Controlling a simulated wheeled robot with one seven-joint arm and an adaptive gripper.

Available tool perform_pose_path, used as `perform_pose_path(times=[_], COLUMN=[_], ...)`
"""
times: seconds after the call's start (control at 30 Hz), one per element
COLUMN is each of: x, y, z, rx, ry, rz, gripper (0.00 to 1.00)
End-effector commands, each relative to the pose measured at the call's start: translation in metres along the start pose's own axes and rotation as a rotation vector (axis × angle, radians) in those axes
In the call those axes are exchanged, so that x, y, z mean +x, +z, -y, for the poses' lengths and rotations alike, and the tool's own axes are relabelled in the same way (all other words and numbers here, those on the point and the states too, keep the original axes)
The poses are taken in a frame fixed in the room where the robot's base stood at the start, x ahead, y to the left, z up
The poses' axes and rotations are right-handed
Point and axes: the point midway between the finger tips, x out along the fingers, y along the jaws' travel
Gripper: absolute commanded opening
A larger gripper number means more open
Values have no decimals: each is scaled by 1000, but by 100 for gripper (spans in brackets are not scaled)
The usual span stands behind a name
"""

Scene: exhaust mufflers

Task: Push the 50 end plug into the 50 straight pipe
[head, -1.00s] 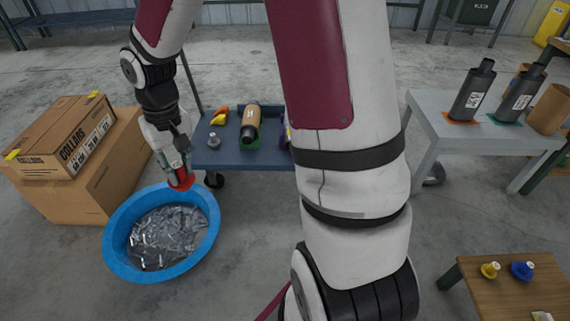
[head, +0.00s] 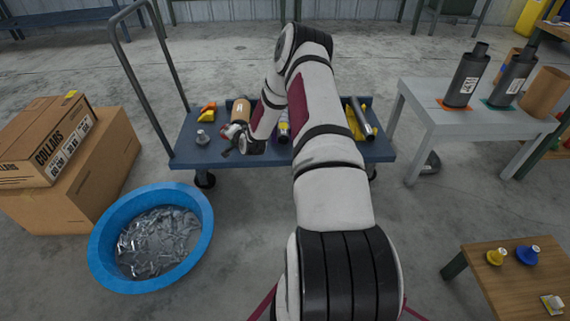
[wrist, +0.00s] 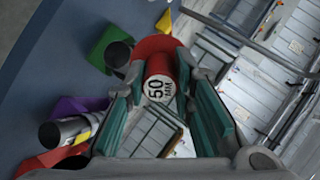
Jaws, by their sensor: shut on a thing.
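My gripper (wrist: 170,100) is shut on a red end plug (wrist: 158,82), whose face reads "50 DIAM" in the wrist view. The plug sits between the teal finger pads, with a wider red flange at its far side. In the head view my gripper (head: 236,140) is over the left part of the blue cart, and the plug is hard to make out there. A metal pipe with a yellow-marked label (head: 284,128) lies on the cart right of my gripper. A pipe in a purple holder (wrist: 68,130) shows in the wrist view. I cannot read which pipe is the 50 one.
The blue cart (head: 185,155) also holds a grey plug (head: 203,139), a yellow-red piece (head: 208,112), a tan cylinder (head: 241,108) and another pipe (head: 361,120). A blue tub (head: 105,270) of metal pieces stands in front. A grey table (head: 430,110) is at right.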

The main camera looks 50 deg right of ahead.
Motion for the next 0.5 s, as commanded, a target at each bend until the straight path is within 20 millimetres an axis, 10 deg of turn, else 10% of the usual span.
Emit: perform_pose_path(times=[0.3,0.5], x=[0,-25], y=[-62,-75], z=[-157,-215], rx=[105,113], ry=[-133,-179], rz=[-442,-592], gripper=[0,0])
